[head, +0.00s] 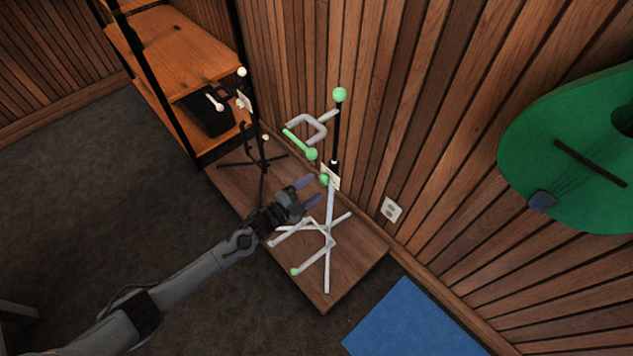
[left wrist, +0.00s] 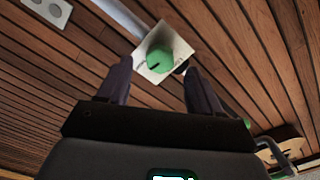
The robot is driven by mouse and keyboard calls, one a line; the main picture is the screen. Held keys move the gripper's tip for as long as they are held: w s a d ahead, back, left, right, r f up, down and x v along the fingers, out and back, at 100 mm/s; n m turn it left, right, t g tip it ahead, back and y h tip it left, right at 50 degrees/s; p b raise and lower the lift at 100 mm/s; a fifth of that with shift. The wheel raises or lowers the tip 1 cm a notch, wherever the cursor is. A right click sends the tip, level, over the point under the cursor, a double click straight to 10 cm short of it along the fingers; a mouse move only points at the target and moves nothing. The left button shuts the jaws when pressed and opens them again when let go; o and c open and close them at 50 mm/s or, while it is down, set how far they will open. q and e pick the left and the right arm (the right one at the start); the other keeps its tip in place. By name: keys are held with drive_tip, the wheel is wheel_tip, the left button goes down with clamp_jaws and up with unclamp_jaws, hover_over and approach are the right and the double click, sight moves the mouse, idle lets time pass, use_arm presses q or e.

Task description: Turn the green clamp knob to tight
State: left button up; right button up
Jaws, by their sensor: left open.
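The green clamp knob (head: 323,179) sits on the pole of a grey and green stand (head: 330,230), in front of a small pale plate (head: 331,175). In the left wrist view the knob (left wrist: 159,61) shows a dark pointer line, with the plate (left wrist: 178,43) behind it. The plate's lettering is too small to read. My left gripper (head: 312,190) is open and empty, just left of and below the knob in the head view. In the left wrist view its two fingers (left wrist: 157,85) point toward the knob, one on each side, apart from it. My right gripper is not in view.
A second, black stand (head: 262,170) is behind on the same wooden platform (head: 350,265). A wooden shelf (head: 175,50) stands at the back left. A blue mat (head: 410,320) lies in front.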

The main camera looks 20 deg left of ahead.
use_arm(q)
drive_tip(key=p+v, duration=0.2)
drive_tip(key=v, duration=0.5)
drive_tip(key=shift+s+a+p, duration=0.2)
drive_tip(key=shift+s+p, duration=0.15)
